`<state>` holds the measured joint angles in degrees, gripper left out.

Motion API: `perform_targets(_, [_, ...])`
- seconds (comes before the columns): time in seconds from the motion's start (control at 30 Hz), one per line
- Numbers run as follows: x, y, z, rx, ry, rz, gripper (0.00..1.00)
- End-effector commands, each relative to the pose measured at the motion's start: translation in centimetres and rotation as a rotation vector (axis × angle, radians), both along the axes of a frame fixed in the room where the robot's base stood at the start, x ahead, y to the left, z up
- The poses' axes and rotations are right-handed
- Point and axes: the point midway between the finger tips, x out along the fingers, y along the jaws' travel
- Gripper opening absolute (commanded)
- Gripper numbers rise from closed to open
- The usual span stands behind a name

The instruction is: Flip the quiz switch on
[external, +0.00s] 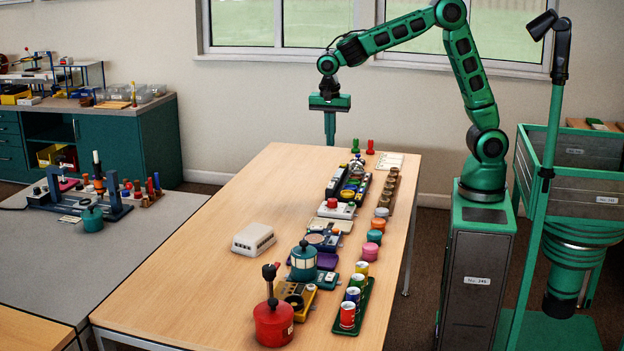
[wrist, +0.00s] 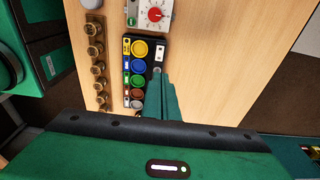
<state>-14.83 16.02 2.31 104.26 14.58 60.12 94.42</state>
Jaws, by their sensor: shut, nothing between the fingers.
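A black quiz panel (wrist: 127,66) lies under my gripper in the wrist view, with a row of large round buttons in yellow, blue, green and darker colours. Small grey parts run along its right side, partly hidden by my fingers; I cannot make out the switch or its position. In the external view the panel (external: 362,190) is near the far end of the wooden table. My gripper (external: 330,143) is shut and empty, pointing down above the far part of the table. In the wrist view its fingertips (wrist: 160,78) overlap the panel's right edge; contact cannot be told.
A rail of bronze knobs (wrist: 96,50) stands left of the panel in the wrist view. A white box with a red dial (wrist: 153,14) sits just beyond it. Bare tabletop (wrist: 215,70) lies to the right.

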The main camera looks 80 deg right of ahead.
Motion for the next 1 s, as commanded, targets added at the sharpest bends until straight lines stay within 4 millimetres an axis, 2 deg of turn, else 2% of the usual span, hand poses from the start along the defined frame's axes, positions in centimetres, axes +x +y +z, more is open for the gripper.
perform_targets(0.43, [-0.1, 0.4, 0.1, -0.025, 0.001, 0.003, 0.0])
perform_targets(0.57, [-0.1, 0.3, -0.5, -0.025, 0.002, 0.003, 0.0])
perform_targets(0.67, [-0.1, 0.1, -1.7, -0.025, 0.003, 0.002, 0.0])
perform_targets(1.0, [-0.2, -0.7, -7.8, -0.025, 0.005, 0.003, 0.0])
